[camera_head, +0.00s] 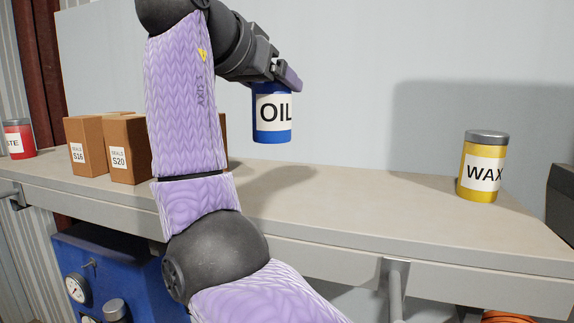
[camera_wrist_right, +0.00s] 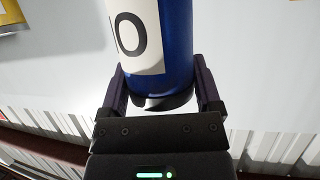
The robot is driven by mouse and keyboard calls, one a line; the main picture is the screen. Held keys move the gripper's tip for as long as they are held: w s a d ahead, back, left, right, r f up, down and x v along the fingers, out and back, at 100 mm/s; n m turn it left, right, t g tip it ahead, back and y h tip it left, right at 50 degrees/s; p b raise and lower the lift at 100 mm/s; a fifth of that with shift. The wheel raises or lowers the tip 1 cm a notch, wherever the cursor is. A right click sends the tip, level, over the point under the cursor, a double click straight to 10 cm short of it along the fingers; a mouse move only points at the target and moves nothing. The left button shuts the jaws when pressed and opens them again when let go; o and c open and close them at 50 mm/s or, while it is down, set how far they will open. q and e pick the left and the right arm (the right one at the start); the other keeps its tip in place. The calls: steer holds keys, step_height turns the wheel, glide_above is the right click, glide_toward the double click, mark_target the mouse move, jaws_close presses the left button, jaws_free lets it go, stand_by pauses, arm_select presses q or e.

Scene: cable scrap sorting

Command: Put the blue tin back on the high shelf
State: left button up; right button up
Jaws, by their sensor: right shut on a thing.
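The blue tin (camera_head: 272,133) with a white OIL label hangs upright in my right gripper (camera_head: 288,78), above the high shelf (camera_head: 350,187). The gripper is shut on the tin near its top, and the tin's base is clear of the shelf top. In the right wrist view the blue tin (camera_wrist_right: 178,45) sits between the two fingers of my right gripper (camera_wrist_right: 160,92). Part of its label shows there. My left gripper is not in view.
A yellow WAX tin (camera_head: 482,170) stands on the shelf at the right. Brown boxes (camera_head: 128,150) and a red tin (camera_head: 18,140) stand at the left. The shelf between the boxes and the yellow tin looks clear. Blue equipment with gauges (camera_head: 100,270) is below.

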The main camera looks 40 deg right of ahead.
mark_target(260, 134)
steer(key=f, duration=0.2)
steer(key=a+f, duration=0.1)
steer(key=shift+f, duration=0.4)
steer(key=f, duration=0.3)
steer(key=shift+d+f+b, duration=0.2)
steer(key=shift+f+b, duration=0.05)
steer(key=shift+b, duration=0.05)
steer(key=shift+d+f, duration=0.1)
steer(key=shift+f, duration=0.2)
steer(key=o, duration=1.1)
steer(key=shift+s, duration=0.1)
steer(key=shift+c, duration=0.2)
steer(key=shift+o, duration=1.1)
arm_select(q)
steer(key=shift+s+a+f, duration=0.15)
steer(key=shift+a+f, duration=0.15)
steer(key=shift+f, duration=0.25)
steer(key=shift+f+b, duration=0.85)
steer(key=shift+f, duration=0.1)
arm_select(e)
steer(key=v, duration=1.2)
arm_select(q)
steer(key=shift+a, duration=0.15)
arm_select(e)
steer(key=shift+r, duration=0.1)
